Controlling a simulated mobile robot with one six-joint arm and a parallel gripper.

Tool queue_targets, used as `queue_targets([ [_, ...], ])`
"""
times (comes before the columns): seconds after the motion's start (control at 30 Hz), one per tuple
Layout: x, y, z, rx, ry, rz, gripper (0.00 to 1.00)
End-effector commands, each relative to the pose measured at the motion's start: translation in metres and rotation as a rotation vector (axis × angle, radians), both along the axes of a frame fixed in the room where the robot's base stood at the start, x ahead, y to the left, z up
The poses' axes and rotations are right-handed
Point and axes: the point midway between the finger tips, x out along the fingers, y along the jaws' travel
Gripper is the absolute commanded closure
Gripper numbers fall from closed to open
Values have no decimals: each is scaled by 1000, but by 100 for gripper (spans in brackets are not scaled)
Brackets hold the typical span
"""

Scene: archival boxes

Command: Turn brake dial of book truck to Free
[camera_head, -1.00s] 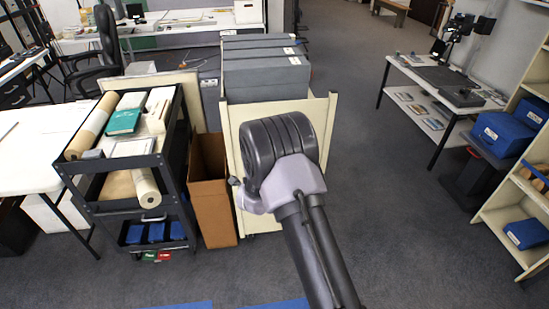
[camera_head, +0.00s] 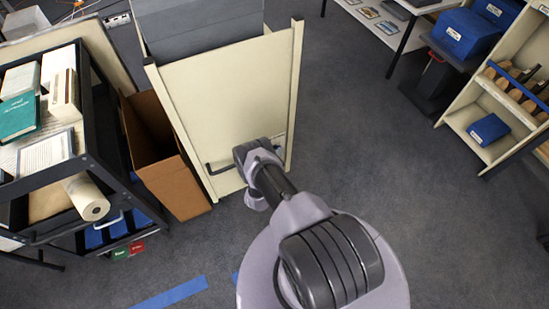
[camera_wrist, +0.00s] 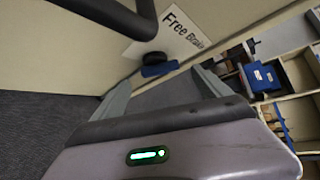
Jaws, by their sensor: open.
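The book truck (camera_head: 215,105) is cream, with its end panel facing me. In the wrist view, a white plate (camera_wrist: 180,25) on the panel reads "Free" and "Brake". The brake dial (camera_wrist: 155,68), a dark knob with a blue part, sits by the plate's lower edge. I cannot tell which word it points to. My gripper (camera_wrist: 162,90) is open, with its fingers on either side of the dial in the picture and nothing between them. I cannot tell its distance from the dial. In the head view my arm hides the dial and gripper.
A dark handle bar (camera_head: 222,168) crosses the truck's panel, close to my gripper. An open brown box (camera_head: 175,178) stands left of the truck, beside a black cart (camera_head: 105,180) with books and rolls. Open carpet lies to the right, before a cream shelf (camera_head: 490,145).

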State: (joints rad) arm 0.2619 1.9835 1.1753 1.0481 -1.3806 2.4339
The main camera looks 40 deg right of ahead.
Motion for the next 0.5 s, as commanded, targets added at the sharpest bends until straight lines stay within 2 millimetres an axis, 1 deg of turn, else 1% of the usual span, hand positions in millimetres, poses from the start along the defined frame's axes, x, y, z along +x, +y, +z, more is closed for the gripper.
queue_targets([
  [0.03, 7, -9, -12, 1, -3, -3, 13],
  [0.1, 15, -20, -17, 0, -3, -2, 13],
  [0.2, 24, -31, -21, 0, -2, -1, 13],
  [0.33, 29, -38, -23, 1, 0, 0, 13],
  [0.5, 31, -40, -21, 0, 1, 1, 13],
])
